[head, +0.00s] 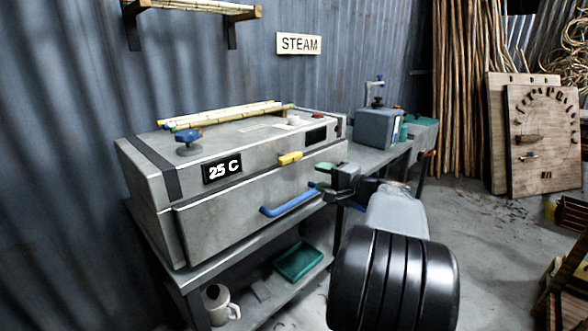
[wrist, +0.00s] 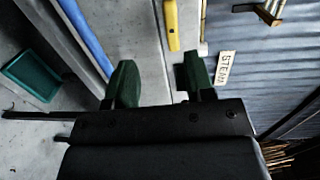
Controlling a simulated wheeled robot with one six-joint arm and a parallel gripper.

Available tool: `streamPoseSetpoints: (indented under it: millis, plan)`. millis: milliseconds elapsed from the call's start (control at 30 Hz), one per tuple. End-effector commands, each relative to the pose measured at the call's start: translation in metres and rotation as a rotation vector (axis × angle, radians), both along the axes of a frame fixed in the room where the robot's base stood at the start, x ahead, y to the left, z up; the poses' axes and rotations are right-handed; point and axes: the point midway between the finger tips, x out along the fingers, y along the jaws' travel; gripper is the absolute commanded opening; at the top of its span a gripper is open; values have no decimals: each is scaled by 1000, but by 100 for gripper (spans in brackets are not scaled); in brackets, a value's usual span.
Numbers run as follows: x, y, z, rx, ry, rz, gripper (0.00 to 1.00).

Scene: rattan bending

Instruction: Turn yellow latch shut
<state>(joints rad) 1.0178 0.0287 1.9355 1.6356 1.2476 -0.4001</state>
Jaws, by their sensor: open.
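The yellow latch (head: 290,158) is a short bar on the upper front edge of the grey steam box (head: 240,188). In the wrist view the yellow latch (wrist: 171,25) lies ahead of the fingers, between their lines and nearer the right one. My gripper (head: 321,178) is to the right of the latch and lower in the head view, apart from it. In the wrist view its two green-tipped fingers (wrist: 157,84) are spread with nothing between them. A blue handle (head: 291,202) runs along the box front below the latch and also shows in the wrist view (wrist: 86,37).
A blue valve knob (head: 187,137) and bamboo poles (head: 226,115) are on top. A grey device (head: 378,128) stands behind my arm.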

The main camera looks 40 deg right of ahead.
Motion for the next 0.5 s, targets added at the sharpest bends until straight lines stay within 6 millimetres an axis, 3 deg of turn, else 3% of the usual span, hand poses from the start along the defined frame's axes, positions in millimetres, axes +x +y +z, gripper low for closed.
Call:
streamPoseSetpoints:
  millis: [133,500]
  plan:
    - [1,-20,5,17,-57,-47,49]
    - [66,-9,8,21,-63,-47,49]
